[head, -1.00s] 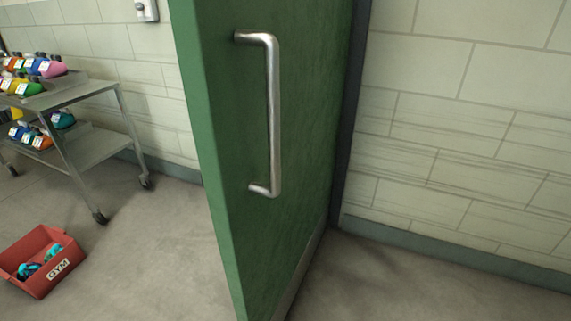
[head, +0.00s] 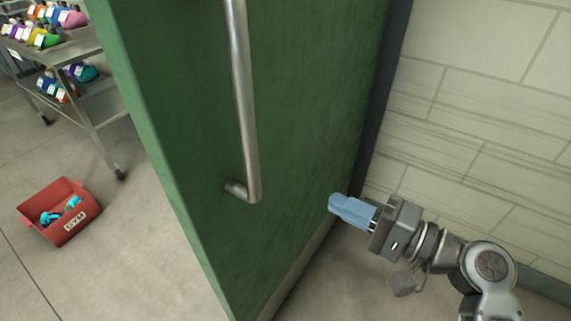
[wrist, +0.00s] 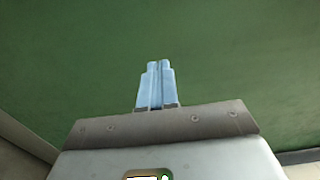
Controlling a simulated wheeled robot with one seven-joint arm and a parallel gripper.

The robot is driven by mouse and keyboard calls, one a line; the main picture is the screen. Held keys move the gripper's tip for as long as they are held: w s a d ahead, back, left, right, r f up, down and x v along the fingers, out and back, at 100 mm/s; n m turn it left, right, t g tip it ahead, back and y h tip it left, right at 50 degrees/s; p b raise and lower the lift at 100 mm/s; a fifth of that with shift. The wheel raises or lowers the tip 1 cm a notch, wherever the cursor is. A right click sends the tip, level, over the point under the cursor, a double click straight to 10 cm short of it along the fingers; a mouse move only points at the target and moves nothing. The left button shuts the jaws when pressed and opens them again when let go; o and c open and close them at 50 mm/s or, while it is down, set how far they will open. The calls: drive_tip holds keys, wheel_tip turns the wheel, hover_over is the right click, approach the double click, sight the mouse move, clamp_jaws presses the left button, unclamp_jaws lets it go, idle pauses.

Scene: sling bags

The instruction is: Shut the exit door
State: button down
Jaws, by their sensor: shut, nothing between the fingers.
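The exit door (head: 310,110) is green and stands open, its free edge toward me at the left and its hinge side by the dark frame (head: 384,90) at the right. A long metal pull handle (head: 243,100) is fixed to its near face; its top is cut off in the head view. My gripper (head: 334,204) has blue fingers, held together and empty. It is in front of the door's face, right of the handle and lower than most of it. In the wrist view the shut fingers (wrist: 155,68) point at the green door face (wrist: 240,60); I cannot tell whether they touch it.
A red bin (head: 60,212) labelled GYM, with teal items inside, sits on the floor left of the door. A metal cart (head: 95,105) with colourful bags stands at the upper left. A pale block wall (head: 490,110) is at the right. Floor between bin and door is clear.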

sight(261, 166)
drive_tip(key=p+x, duration=0.1)
drive_tip(key=x, duration=1.3)
drive_tip(key=shift+r+p, duration=0.1)
drive_tip(key=shift+p, duration=0.25)
